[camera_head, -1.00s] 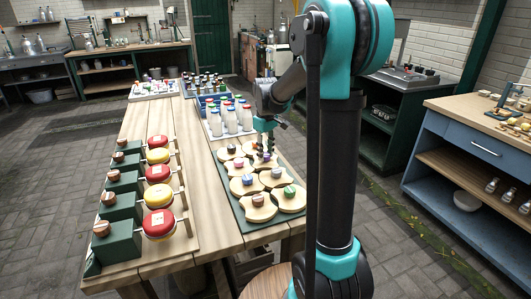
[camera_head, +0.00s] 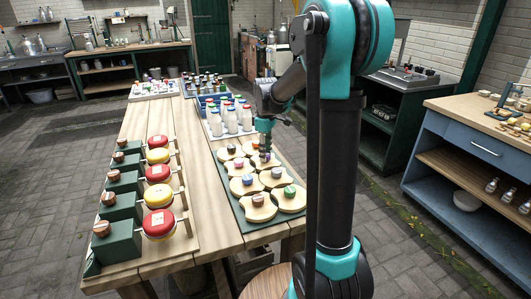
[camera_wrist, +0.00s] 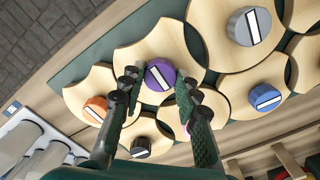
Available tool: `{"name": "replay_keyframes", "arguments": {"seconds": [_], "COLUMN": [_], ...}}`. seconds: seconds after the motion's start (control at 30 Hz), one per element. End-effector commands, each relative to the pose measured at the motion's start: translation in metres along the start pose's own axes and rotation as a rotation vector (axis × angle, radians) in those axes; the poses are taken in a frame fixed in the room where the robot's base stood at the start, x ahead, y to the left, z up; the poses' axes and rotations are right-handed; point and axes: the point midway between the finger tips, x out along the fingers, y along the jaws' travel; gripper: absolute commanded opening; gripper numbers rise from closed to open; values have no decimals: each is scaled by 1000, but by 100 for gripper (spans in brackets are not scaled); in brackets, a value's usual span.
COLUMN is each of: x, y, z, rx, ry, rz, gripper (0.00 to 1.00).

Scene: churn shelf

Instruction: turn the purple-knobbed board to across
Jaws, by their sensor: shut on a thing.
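The purple knob (camera_wrist: 158,74) sits on a pale wooden board (camera_wrist: 143,54) with scalloped edges, and its white bar lies slanted in the wrist view. My gripper (camera_wrist: 154,92) has a dark padded finger on each side of this knob and is shut on it. In the head view my gripper (camera_head: 266,155) points down among the boards at the right of the table, and largely hides the purple knob there.
Neighbouring boards carry a grey knob (camera_wrist: 254,27), a blue knob (camera_wrist: 265,97), an orange knob (camera_wrist: 96,108) and a black knob (camera_wrist: 141,147), all close by. White bottles (camera_head: 230,121) stand just behind. Red and yellow discs (camera_head: 158,173) line the left side.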

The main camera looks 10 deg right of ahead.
Motion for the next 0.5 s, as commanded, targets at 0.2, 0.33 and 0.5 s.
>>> {"name": "replay_keyframes", "arguments": {"seconds": [0.2,0.33,0.5], "x": [0,0,0], "y": [0,0,0], "z": [0,0,0], "rx": [0,1,1], "ry": [0,0,0], "rz": [1,0,0], "gripper": [35,51,53]}}
